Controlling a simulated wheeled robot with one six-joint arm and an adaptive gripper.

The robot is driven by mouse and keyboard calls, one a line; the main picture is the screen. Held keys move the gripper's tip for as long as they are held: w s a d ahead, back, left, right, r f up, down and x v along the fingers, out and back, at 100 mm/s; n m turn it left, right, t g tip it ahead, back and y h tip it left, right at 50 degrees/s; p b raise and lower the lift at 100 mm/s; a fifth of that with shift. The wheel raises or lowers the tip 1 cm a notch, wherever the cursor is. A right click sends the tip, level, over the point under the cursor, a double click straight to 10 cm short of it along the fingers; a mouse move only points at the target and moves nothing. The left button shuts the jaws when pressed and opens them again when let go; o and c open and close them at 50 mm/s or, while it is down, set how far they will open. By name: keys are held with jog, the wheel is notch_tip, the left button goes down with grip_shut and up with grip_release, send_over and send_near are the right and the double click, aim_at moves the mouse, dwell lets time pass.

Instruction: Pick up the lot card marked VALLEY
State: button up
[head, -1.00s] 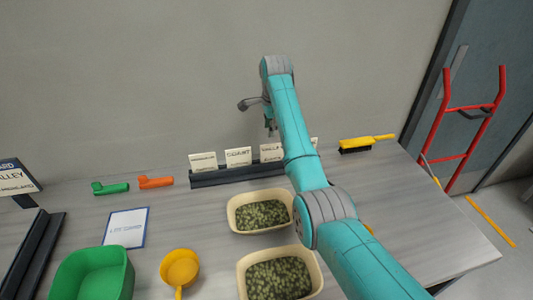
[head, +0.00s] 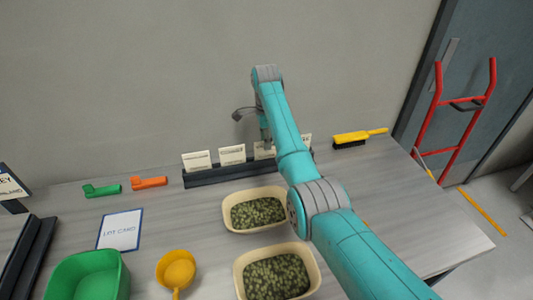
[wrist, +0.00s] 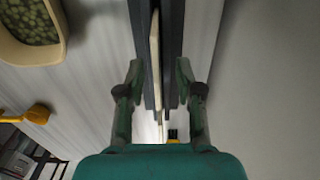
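Several white lot cards stand in a dark rack (head: 230,173) against the wall: a left card (head: 197,160), a second card (head: 232,154), a third card (head: 263,153) and a fourth card (head: 306,142) partly behind my arm. Their print is too small to read now, so I cannot tell which says VALLEY. My gripper (head: 267,143) is above the third card. In the wrist view my gripper (wrist: 159,75) is open, its fingers on either side of the rack (wrist: 174,35) and a card seen edge-on (wrist: 155,55). Neither finger visibly touches the card.
A sign (head: 10,187) ending in "EY" stands at far left. A flat lot card sheet (head: 120,230), green scoop (head: 102,191), orange scoop (head: 149,182), green bin (head: 88,278), yellow scoop (head: 177,268), two pellet trays (head: 231,224) (head: 240,281) and yellow brush (head: 352,138) lie around.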

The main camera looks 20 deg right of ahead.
aim_at(267, 153)
notch_tip(267, 153, down, 4)
jog(key=shift+s+d+r, duration=0.1)
jog(key=shift+s+r, duration=0.05)
jog(key=shift+r, duration=0.1)
grip_shut()
jog(key=shift+r, duration=0.1)
